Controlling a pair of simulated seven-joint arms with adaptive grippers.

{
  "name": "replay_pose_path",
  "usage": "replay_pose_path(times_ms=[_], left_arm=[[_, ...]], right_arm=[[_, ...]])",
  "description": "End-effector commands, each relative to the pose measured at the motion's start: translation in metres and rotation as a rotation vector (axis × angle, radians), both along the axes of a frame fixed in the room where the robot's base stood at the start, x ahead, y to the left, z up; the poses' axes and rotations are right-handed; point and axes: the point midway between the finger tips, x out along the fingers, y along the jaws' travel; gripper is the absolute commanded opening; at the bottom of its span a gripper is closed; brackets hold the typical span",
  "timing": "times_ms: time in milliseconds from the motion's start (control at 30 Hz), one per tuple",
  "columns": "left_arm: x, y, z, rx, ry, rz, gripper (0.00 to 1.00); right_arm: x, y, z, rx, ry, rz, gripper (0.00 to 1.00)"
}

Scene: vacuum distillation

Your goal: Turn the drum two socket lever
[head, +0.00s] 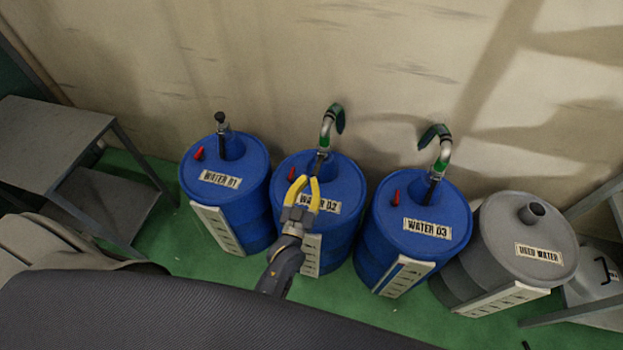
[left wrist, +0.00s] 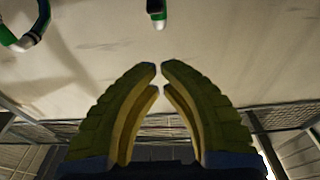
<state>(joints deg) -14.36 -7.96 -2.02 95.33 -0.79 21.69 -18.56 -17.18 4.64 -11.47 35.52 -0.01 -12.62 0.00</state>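The blue drum labelled WATER 02 (head: 345,185) stands in the middle of the drum row in the head view. A small red lever-like piece (head: 292,174) sticks up on the left of its top. A green-and-metal curved pipe (head: 329,124) rises from the socket behind. My left gripper (head: 309,179) has yellow fingers and hangs over the drum's front, covering part of the label. In the left wrist view its fingertips (left wrist: 159,67) are close together with a narrow gap, holding nothing. Contact with the drum cannot be told. My right gripper is not in view.
The drums WATER 01 (head: 215,172) and WATER 03 (head: 420,213) flank it, each with a red piece. A grey USED WATER drum (head: 505,235) stands at right. A grey table (head: 50,130) is at left. The wall (head: 250,60) is close behind.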

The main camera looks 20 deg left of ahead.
Motion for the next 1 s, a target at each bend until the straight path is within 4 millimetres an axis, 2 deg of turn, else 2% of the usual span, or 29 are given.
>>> replay_pose_path(times_ms=[500, 700, 1000], left_arm=[[0.087, 0.004, 0.015, -0.002, 0.000, 0.000, 0.00], [0.082, 0.004, -0.010, 0.000, 0.004, -0.002, 0.00], [0.080, 0.004, -0.025, 0.000, 0.002, -0.001, 0.00]], right_arm=[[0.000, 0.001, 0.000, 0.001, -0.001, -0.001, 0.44], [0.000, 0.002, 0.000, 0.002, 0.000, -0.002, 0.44], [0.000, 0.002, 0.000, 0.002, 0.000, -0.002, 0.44]])
